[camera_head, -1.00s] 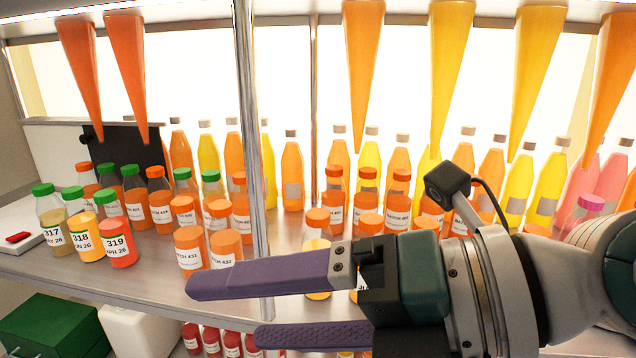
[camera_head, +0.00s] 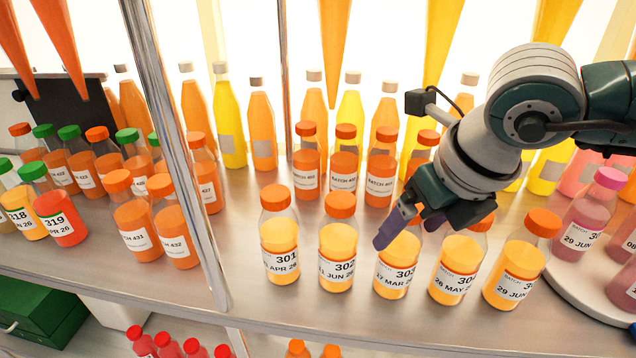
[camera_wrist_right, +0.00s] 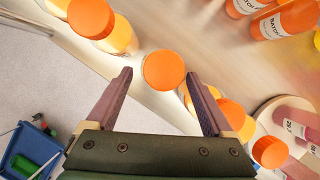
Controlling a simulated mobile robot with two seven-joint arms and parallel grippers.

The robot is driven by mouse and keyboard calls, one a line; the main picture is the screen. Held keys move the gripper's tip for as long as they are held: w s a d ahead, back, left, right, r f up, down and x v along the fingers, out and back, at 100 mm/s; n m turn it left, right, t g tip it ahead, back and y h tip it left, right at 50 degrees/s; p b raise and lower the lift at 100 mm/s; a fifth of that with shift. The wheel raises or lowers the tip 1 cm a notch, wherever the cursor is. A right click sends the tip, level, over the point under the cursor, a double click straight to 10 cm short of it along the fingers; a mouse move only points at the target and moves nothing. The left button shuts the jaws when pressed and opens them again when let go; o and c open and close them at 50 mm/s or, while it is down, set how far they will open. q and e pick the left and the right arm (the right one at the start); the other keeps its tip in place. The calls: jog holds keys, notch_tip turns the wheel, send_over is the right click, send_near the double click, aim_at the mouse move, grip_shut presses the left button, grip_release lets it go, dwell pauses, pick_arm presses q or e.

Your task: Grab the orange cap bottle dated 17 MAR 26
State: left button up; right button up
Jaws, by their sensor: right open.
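The bottle labelled 303 (camera_head: 396,274), dated 17 MAR, stands upright in the front row on the shelf in the head view. It holds orange-yellow juice; its cap is mostly hidden behind my right gripper. My right gripper (camera_head: 408,233) is open, pointing down at that bottle's top, with one purple finger in front of it. In the right wrist view an orange cap (camera_wrist_right: 164,70) shows between and beyond the open fingers (camera_wrist_right: 160,76); its label is not visible there. My left gripper is not in view.
Bottle 302 (camera_head: 337,268) stands close on the left, bottle 304 (camera_head: 457,270) close on the right. Several orange-capped batch bottles stand behind. A metal post (camera_head: 180,150) is at left, and a round white turntable (camera_head: 575,290) with pink bottles at right.

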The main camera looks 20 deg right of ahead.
jog(key=b+x, duration=0.4)
jog(key=x, duration=0.1)
jog(key=shift+s+d+f, duration=0.1)
jog(key=shift+s+f, duration=0.05)
jog(key=shift+c, duration=0.2)
grip_shut()
dwell(0.3)
